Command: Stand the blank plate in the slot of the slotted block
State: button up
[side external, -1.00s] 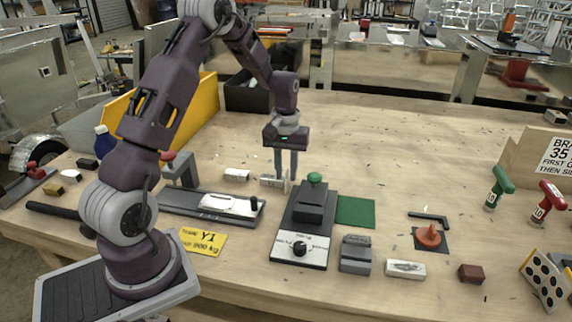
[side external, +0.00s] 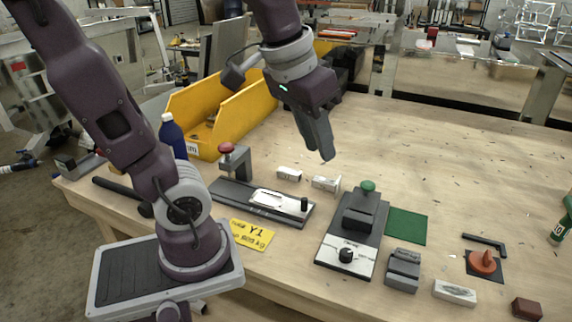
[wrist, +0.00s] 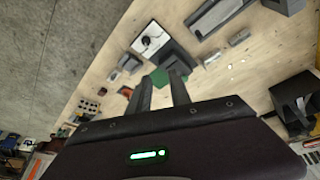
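My gripper (side external: 322,152) is tilted above the bench, behind the small pale blocks. Its two fingers show apart in the wrist view (wrist: 166,85), with nothing visible between them. A thin pale plate (side external: 338,183), which looks like the blank plate, stands upright at the right end of a small pale block (side external: 323,182). I cannot tell whether the plate sits in a slot or only touches this block. A dark grey block (side external: 403,270) with a stepped or grooved top lies at the front; which block is the slotted one is unclear.
A press with a green knob (side external: 368,186) stands beside a green mat (side external: 407,226). A slide fixture (side external: 262,203) and red-knobbed clamp (side external: 234,158) lie left. Another pale block (side external: 289,173) is near. A yellow bin (side external: 220,117) stands behind. The bench's back right is clear.

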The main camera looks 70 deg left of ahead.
jog(key=shift+o, duration=0.6)
jog(key=s+d+f+m+t, duration=0.1)
jog(key=s+d+f+m, duration=0.1)
jog(key=s, duration=0.5)
jog(key=shift+s+d+t, duration=0.3)
jog(key=shift+d, duration=0.2)
jog(key=shift+f, duration=0.1)
jog(key=n+g, duration=0.6)
jog(key=n, duration=0.2)
send_over(338, 187)
notch_tip(338, 187, down, 14)
jog(key=shift+n, duration=0.3)
jog(key=f, duration=0.5)
jog(key=a+f, duration=0.1)
jog(key=f, duration=0.1)
jog(key=shift+w+f, duration=0.35)
jog(key=shift+f, duration=0.05)
jog(key=shift+c, duration=0.4)
